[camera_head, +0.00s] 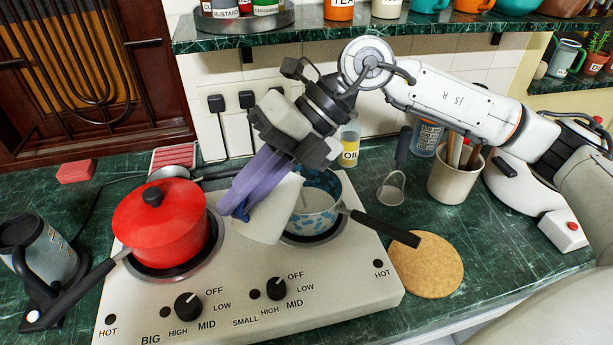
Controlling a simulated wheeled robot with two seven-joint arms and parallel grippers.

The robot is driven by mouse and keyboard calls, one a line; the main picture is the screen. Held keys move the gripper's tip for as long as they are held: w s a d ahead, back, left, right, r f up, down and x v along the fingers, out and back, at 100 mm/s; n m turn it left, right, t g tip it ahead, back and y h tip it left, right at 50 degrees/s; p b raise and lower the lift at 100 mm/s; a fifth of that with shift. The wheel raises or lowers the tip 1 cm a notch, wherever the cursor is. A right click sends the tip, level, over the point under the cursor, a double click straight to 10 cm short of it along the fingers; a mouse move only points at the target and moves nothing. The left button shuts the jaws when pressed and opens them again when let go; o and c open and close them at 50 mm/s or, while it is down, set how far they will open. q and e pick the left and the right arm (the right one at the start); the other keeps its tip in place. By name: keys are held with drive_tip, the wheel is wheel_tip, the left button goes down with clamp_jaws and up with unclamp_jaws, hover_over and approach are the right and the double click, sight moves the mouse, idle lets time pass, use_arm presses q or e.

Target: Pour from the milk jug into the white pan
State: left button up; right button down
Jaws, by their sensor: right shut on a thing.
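The milk jug (270,215), white with a purple part along its upper left side, is strongly tilted above the right burner. My right gripper (292,148) is shut on the milk jug from above. The white pan (318,222), patterned in blue on its outside, sits on the right burner, its dark handle (385,228) pointing to the lower right. The jug overlaps the pan's left side and hides part of it. A thin pale streak shows at the pan's opening; I cannot tell whether it is flowing milk. My left gripper is not in view.
A red lidded pot (160,225) stands on the left burner of the stove (345,290). A grey kettle (40,250) is at far left. A round cork mat (427,268) and a utensil crock (455,175) are at right. A green shelf (400,25) hangs above.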

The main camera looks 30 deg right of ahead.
drive_tip(key=shift+w+d+r+y+b, duration=0.15)
drive_tip(key=shift+d+r+y+b, duration=0.05)
drive_tip(key=shift+y+b, duration=0.35)
idle(0.6)
drive_tip(key=shift+w+d+r+m+g+y+b, duration=0.1)
drive_tip(key=shift+d+r+m+g+y+b, duration=0.1)
drive_tip(key=shift+d+r+y+b, duration=0.15)
drive_tip(key=shift+w+d+r+m+g+y+b, duration=0.1)
drive_tip(key=shift+r+m+g+y+b, duration=0.1)
drive_tip(key=shift+r+y, duration=0.25)
idle(1.0)
drive_tip(key=shift+w+d+r+y+b, duration=0.25)
drive_tip(key=shift+d+r+y+b, duration=0.3)
drive_tip(key=shift+b, duration=0.2)
idle(0.5)
drive_tip(key=shift+w+d+r+m, duration=0.1)
drive_tip(key=shift+d+r+m, duration=0.05)
drive_tip(key=shift+r+m, duration=0.15)
idle(0.5)
